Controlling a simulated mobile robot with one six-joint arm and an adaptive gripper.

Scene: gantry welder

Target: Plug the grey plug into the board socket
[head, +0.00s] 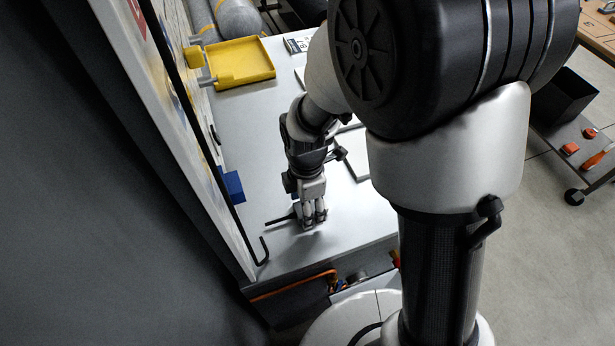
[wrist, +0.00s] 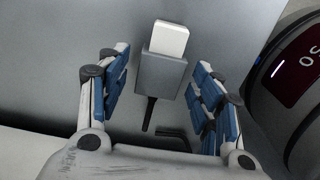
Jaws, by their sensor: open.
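The grey plug (wrist: 161,76) shows in the wrist view as a grey block with a white end (wrist: 170,38) and a short dark lead at its near end. It lies on the light worktop between the blue-padded fingers of my gripper (wrist: 161,80). The fingers are spread, with a gap on each side of the plug. In the head view my gripper (head: 314,219) points down close to the worktop near its front edge, and it hides the plug. The board (head: 185,130) stands along the left side, seen at a steep angle; I cannot make out its socket.
A yellow tray (head: 240,64) sits at the back of the worktop (head: 250,130). A blue block (head: 232,185) and a black hook (head: 263,250) stick out by the board. A dark rod-like thing (head: 281,219) lies left of my gripper. Mid-worktop is mostly clear.

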